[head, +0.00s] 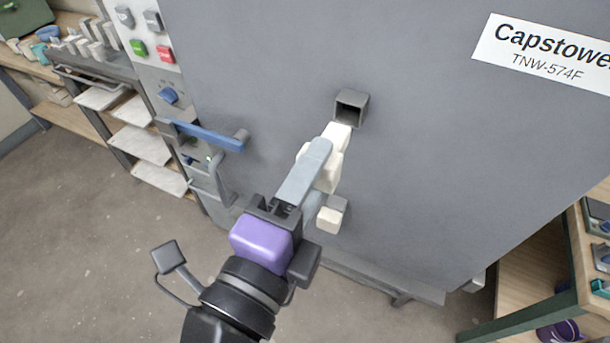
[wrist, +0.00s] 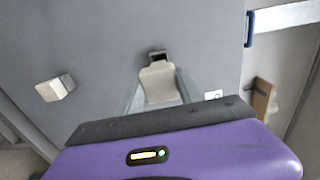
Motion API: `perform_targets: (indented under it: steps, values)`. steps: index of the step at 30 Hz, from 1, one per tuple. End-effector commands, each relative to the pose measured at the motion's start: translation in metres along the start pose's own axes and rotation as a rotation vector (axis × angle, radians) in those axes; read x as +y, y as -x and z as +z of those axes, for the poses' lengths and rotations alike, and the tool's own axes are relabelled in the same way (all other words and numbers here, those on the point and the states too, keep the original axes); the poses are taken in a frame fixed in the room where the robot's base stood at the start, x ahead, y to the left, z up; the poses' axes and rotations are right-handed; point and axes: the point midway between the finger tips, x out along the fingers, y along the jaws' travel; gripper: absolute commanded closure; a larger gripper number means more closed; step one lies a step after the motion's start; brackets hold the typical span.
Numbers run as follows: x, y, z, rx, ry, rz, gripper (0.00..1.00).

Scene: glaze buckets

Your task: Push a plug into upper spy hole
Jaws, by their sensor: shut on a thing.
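The upper spy hole (head: 350,107) is a dark square opening in a short grey collar on the grey kiln door (head: 430,150); it also shows in the wrist view (wrist: 157,57). My gripper (head: 318,162) is shut on a cream plug (head: 338,138), which also shows between the fingers in the wrist view (wrist: 158,83). The plug's narrow end points at the hole and lies just below its mouth in the head view. Whether the tip touches the collar I cannot tell. A second cream plug (head: 330,219) sits in a lower collar on the door; it also shows in the wrist view (wrist: 55,88).
A blue door handle (head: 208,135) sticks out left of my gripper. A control panel (head: 150,45) with coloured buttons stands at upper left, beside shelves (head: 140,145). A wooden shelf unit (head: 540,270) stands at lower right. The door around the hole is otherwise flat.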

Motion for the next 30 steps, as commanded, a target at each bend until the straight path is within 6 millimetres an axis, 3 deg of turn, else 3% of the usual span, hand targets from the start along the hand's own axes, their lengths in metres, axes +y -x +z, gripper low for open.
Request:
perform_targets:
  steps: [6,30]
  values:
    - [-0.001,-0.020,0.000,0.001,0.000,-0.001,1.00]
    - [-0.001,-0.022,0.002,-0.001,0.000,0.000,1.00]
